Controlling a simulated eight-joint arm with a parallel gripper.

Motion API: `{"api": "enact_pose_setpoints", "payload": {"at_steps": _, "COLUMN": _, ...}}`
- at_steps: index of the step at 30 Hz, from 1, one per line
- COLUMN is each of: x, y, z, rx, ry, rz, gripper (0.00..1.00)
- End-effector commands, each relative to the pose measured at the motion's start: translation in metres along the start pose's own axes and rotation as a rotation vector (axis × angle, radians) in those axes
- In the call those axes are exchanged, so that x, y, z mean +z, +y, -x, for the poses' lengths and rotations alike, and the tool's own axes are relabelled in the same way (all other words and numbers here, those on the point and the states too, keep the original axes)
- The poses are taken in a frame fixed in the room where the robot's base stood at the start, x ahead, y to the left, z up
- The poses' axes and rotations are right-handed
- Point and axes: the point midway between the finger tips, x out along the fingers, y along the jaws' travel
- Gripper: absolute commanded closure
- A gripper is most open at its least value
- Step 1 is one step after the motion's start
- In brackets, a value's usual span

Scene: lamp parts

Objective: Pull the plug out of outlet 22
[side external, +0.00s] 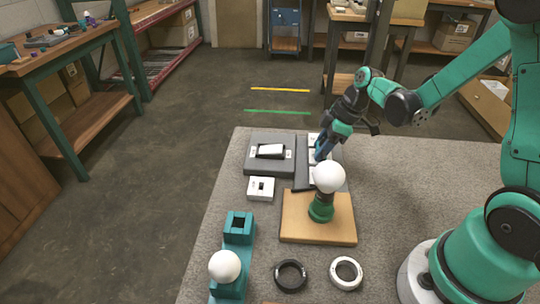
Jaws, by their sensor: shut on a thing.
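A dark grey outlet strip (302,179) with several white socket plates lies near the back of the grey table. My gripper (321,156) points down at the strip's right side, over a socket in its back half. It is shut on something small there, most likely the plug. The plug itself is hidden by the fingers, and I cannot tell whether it is still seated in the socket. The outlet numbers are too small to read. A lamp with a white bulb (329,177) on a green base (321,208) stands on a wooden board (343,230) in front of the strip.
Left of the strip are a grey box with a white rocker switch (270,151) and a small white switch plate (261,188). A teal stand (239,228) with a white ball (224,266), a black ring (290,275) and a white ring (346,273) lie nearer.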

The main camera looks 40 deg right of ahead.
Motion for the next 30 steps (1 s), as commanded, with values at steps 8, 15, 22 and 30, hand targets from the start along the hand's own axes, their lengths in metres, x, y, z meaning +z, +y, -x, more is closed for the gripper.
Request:
{"api": "enact_pose_setpoints", "payload": {"at_steps": 8, "x": 0.000, "y": 0.000, "z": 0.001, "rx": -0.001, "ry": 0.000, "rz": 0.000, "gripper": 1.00}}
{"api": "enact_pose_setpoints", "payload": {"at_steps": 15, "x": -0.002, "y": 0.000, "z": 0.006, "rx": -0.001, "ry": 0.000, "rz": 0.000, "gripper": 1.00}}
{"api": "enact_pose_setpoints", "payload": {"at_steps": 22, "x": -0.004, "y": 0.000, "z": 0.010, "rx": 0.000, "ry": 0.000, "rz": 0.000, "gripper": 1.00}}
{"api": "enact_pose_setpoints", "payload": {"at_steps": 30, "x": -0.006, "y": 0.000, "z": 0.015, "rx": 0.000, "ry": 0.000, "rz": 0.000, "gripper": 1.00}}
